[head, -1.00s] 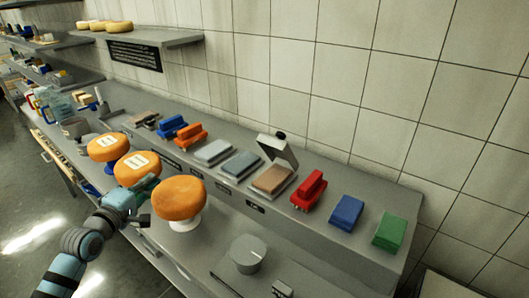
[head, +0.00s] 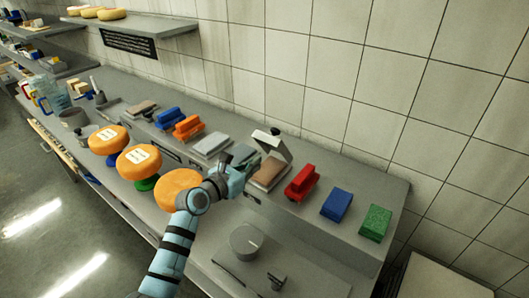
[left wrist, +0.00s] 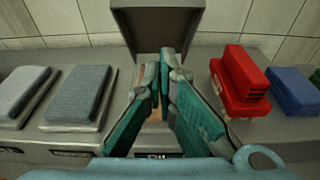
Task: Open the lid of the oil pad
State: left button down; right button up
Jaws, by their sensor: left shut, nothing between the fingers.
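The oil pad (head: 268,172) is a tan pad in a grey case on the bench ledge. Its grey lid (head: 271,142) stands tilted up at the back, with a black knob on it. In the left wrist view the lid (left wrist: 157,28) rises straight ahead, beyond my fingertips. My left gripper (head: 247,161) is shut and empty, just left of and in front of the tan pad. In the left wrist view the shut fingers (left wrist: 165,58) cover most of the pad. I cannot tell whether they touch it. My right gripper is not in view.
Two grey-blue pads (head: 211,145) lie left of the oil pad. A red brush (head: 302,183), a blue block (head: 337,204) and a green block (head: 375,222) sit to its right. Orange cheese wheels (head: 139,160) stand on the lower bench at left. A tiled wall is behind.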

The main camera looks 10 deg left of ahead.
aim_at(274, 143)
pick_arm(q)
jog(key=shift+b+x, duration=0.3)
jog(key=shift+x, duration=0.85)
jog(key=shift+w+d+r, duration=0.25)
jog(key=shift+w+r, duration=0.15)
jog(key=shift+w, duration=0.15)
jog(key=shift+w+d+r, duration=0.25)
jog(key=shift+w+r, duration=0.1)
jog(key=shift+w, duration=0.15)
jog(key=shift+w+d+r, duration=0.1)
jog(key=shift+w+r, duration=0.25)
jog(key=shift+w, duration=0.05)
jog(key=shift+w, duration=0.15)
